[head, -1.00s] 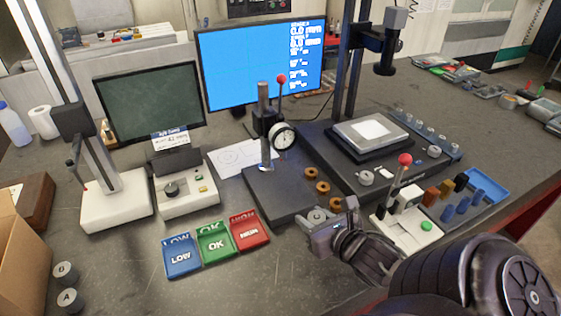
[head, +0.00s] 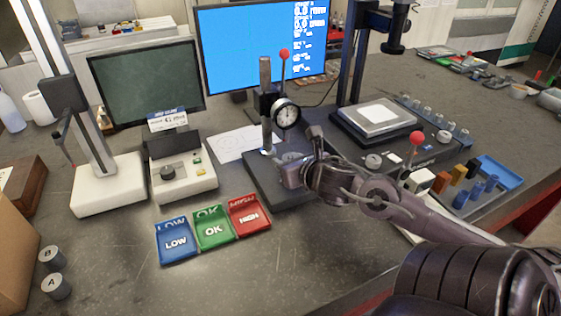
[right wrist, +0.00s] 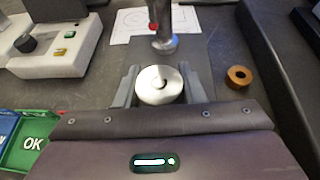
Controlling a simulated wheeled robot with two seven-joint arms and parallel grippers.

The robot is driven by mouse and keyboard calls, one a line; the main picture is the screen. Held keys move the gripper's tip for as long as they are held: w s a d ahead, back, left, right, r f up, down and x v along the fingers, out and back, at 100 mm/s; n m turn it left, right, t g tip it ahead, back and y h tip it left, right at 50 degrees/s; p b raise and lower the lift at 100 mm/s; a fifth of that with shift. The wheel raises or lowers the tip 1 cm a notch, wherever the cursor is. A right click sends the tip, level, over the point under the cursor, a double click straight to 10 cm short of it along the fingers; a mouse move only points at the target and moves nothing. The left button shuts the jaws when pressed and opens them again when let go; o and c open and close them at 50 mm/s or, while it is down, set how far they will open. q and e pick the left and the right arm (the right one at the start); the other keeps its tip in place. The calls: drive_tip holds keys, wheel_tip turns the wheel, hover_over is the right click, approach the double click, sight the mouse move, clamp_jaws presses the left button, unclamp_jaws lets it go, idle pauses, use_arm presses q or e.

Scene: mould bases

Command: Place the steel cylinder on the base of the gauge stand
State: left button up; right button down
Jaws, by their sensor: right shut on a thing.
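The steel cylinder (right wrist: 159,86) is round and silvery, seen from above between the two fingers of my right gripper (right wrist: 158,88) in the right wrist view. In the head view my right gripper (head: 293,174) is over the dark base (head: 262,184) of the gauge stand, in front of its post and dial gauge (head: 286,114). The gauge's spindle (right wrist: 164,42) shows just beyond the cylinder in the right wrist view. I cannot tell whether the cylinder touches the base. My left gripper is out of view.
Blue LOW (head: 176,242), green OK (head: 213,229) and red HIGH (head: 249,216) trays lie left of the base. Two grey cylinders, A (head: 56,287) and B (head: 51,258), stand at lower left. A brass ring (right wrist: 238,77) lies right of the gripper. A blue tray (head: 497,177) is at right.

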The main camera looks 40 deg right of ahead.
sight(286, 154)
drive_tip(key=w, duration=0.3)
drive_tip(key=shift+w+d+r, duration=0.1)
drive_tip(key=shift+w+d, duration=0.15)
drive_tip(key=shift+d, duration=0.15)
drive_tip(key=shift+f+p, duration=0.3)
drive_tip(key=shift+f, duration=1.5)
drive_tip(key=c, duration=1.4)
unclamp_jaws()
drive_tip(key=shift+f, duration=0.25)
drive_tip(key=o, duration=0.5)
drive_tip(key=shift+r, duration=0.1)
